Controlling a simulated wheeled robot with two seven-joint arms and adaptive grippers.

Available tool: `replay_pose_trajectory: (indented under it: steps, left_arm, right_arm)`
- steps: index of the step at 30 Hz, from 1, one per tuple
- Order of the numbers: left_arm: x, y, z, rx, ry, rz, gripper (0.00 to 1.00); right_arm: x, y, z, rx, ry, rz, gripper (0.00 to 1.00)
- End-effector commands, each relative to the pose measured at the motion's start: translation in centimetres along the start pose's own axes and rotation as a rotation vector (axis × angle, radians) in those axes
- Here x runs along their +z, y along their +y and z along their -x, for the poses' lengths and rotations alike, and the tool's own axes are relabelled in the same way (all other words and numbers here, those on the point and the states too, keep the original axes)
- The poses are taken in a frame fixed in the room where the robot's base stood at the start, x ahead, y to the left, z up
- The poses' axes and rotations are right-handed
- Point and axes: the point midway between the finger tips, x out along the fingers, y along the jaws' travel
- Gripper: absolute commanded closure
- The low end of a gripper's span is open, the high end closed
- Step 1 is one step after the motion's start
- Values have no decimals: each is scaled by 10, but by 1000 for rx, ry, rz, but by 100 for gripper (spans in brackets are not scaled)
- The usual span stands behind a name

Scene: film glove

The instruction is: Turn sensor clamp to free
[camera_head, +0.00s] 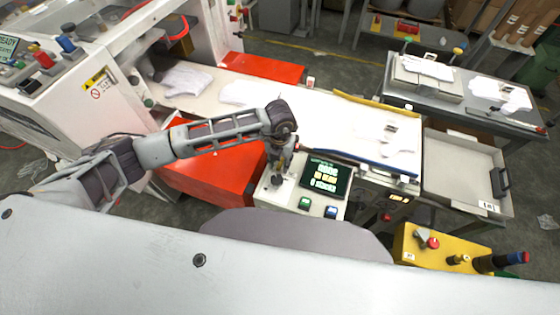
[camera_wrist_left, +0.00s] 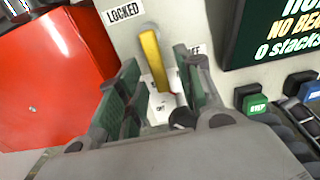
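The sensor clamp (camera_wrist_left: 152,58) is a yellow lever on the pale control panel, seen in the left wrist view. It stands nearly upright, tilted slightly left, with its top near the LOCKED label (camera_wrist_left: 123,13). A second label to its right is partly hidden by a finger. My left gripper (camera_wrist_left: 162,80) is open, with one green-padded finger on each side of the lever and gaps between. In the head view my left gripper (camera_head: 279,172) points down at the left part of the panel (camera_head: 330,210) and hides the lever. My right gripper is not in view.
A green STEP button (camera_head: 305,203) and a blue button (camera_head: 331,212) sit below the dark display (camera_head: 325,177). A red cover (camera_head: 215,175) lies left of the panel. A conveyor (camera_head: 330,120) with white gloves runs behind. A yellow control box (camera_head: 450,252) stands at right.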

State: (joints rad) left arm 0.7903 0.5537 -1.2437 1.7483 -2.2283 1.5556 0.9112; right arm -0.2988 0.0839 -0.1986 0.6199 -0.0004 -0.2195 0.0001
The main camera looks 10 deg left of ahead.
Motion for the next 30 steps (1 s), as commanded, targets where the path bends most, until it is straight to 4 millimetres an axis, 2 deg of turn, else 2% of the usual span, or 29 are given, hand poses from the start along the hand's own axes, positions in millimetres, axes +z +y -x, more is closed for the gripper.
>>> replay_pose_trajectory:
  steps: [5,11,30]
  left_arm:
    - [0,0,2,0,0,-1,64]
    - [0,0,15,-1,0,0,64]
    - [1,0,102,0,-2,-1,64]
  right_arm:
    - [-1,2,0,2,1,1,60]
    - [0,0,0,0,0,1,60]
    - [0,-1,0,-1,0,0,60]
